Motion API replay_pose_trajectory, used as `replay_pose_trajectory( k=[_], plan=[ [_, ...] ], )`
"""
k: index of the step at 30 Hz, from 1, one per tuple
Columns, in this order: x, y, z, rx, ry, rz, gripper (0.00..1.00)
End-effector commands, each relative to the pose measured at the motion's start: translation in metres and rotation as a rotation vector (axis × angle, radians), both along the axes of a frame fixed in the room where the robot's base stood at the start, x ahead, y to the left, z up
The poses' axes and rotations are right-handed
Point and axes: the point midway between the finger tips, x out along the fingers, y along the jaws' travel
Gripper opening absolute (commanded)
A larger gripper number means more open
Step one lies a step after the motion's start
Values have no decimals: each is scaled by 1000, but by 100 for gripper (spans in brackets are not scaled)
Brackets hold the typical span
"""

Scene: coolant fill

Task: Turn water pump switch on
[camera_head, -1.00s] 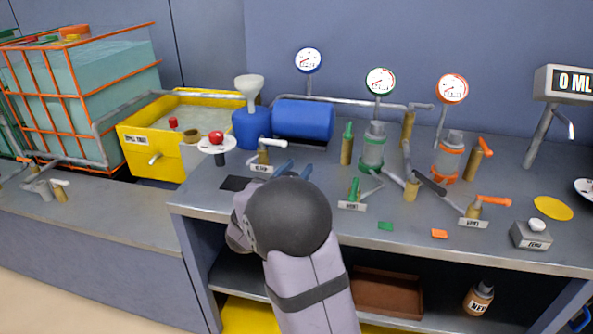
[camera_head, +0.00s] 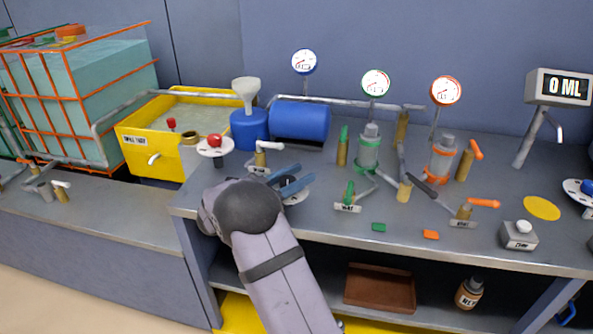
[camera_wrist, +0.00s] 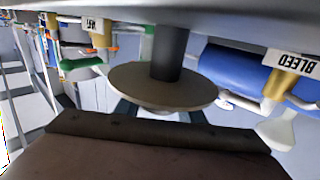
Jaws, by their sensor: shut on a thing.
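A round pale switch disc (camera_head: 297,196) stands near the front of the bench, partly covered by my gripper. In the wrist view, the disc (camera_wrist: 160,88) shows its underside on a dark post (camera_wrist: 169,52). My gripper (camera_head: 292,183) is at this disc, its blue fingers over the top. It is shut on the switch's knob, which the fingers and disc hide. I cannot read any marking on the disc. Another white disc with a red knob (camera_head: 214,141) stands to the left, untouched. A further disc with a blue knob (camera_head: 586,187) is at the right edge.
A blue tank (camera_head: 301,120) and a white funnel (camera_head: 246,88) stand behind my gripper. A small valve (camera_head: 260,158) labelled BLEED in the wrist view is close behind. A green-handled valve (camera_head: 348,195) stands to the right.

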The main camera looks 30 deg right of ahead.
Motion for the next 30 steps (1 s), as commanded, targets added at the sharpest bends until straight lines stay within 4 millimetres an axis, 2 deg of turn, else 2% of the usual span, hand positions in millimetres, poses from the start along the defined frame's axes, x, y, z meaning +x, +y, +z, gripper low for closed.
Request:
replay_pose_trajectory(
  k=[18, 19, 21, 30],
  plan=[
    [-2, 0, 1, -1, -1, -64, 13],
    [-2, 0, 1, -1, -1, -64, 38],
    [-2, 0, 1, -1, -1, -64, 54],
    [-2, 0, 0, -1, -1, -63, 54]
  ],
)
